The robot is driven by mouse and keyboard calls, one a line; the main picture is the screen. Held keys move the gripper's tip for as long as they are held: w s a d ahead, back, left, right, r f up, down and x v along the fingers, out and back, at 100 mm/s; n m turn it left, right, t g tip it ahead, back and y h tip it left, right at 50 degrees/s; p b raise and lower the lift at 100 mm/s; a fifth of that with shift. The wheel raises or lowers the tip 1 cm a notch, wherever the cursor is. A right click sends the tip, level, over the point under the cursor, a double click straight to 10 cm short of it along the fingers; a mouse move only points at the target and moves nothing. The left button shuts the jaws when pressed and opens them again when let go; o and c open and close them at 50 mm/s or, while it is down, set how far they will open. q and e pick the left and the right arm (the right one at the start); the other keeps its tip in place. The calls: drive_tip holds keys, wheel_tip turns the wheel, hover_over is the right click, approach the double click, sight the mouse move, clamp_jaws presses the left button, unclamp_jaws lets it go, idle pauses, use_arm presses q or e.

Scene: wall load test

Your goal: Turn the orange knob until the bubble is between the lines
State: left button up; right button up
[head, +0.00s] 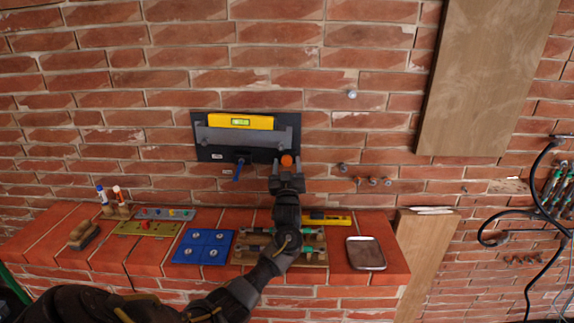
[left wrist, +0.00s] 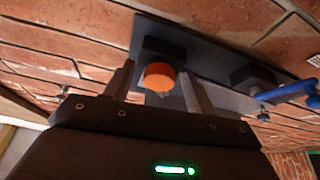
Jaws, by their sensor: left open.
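The orange knob (head: 287,160) is at the lower right of a dark wall panel (head: 204,150). A yellow level (head: 214,121) with a green vial (head: 240,122) lies along the panel's grey bar; the bubble is too small to place against the lines. My left gripper (head: 286,172) is just below the knob. In the left wrist view the knob (left wrist: 158,76) shows between the two open fingers (left wrist: 160,90), and I cannot tell whether they touch it. A blue lever (head: 238,171) hangs left of the knob. My right gripper is not in view.
Below the panel is a brick ledge (head: 60,225) with a blue tray (head: 203,232), a wooden fixture (head: 310,257), another yellow level (head: 335,220) and a metal tray (head: 366,268). Pegs (head: 374,182) stick out of the wall at right. Black cables (head: 510,213) hang farther right.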

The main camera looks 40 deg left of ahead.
use_arm(q)
drive_tip(key=c, duration=1)
drive_tip(key=shift+d+f+n+g+y+b, duration=0.1)
drive_tip(key=shift+n+g+y+b, duration=0.35)
drive_tip(key=shift+n+b, duration=0.5)
drive_tip(key=shift+d+f+n+g+y+b, duration=0.1)
drive_tip(key=shift+n+g+y+b, duration=0.35)
drive_tip(key=shift+n, duration=0.8)
drive_tip(key=n+g+b, duration=0.1)
drive_tip(key=n+b, duration=0.1)
drive_tip(key=n, duration=0.1)
drive_tip(key=shift+w+r+n+g, duration=0.1)
drive_tip(key=shift+n+g, duration=0.2)
drive_tip(key=n+g+b, duration=0.1)
drive_tip(key=n, duration=0.1)
drive_tip(key=n+g+b, duration=0.1)
drive_tip(key=n+b, duration=0.1)
drive_tip(key=n, duration=0.1)
drive_tip(key=shift+w+d+r+n+y, duration=0.1)
drive_tip(key=shift+r+n+y, duration=0.1)
drive_tip(key=shift+n+y, duration=0.15)
drive_tip(key=shift+r+n+g+b, duration=0.2)
drive_tip(key=shift+n+g+b, duration=0.75)
drive_tip(key=shift+n, duration=1)
drive_tip(key=o, duration=1)
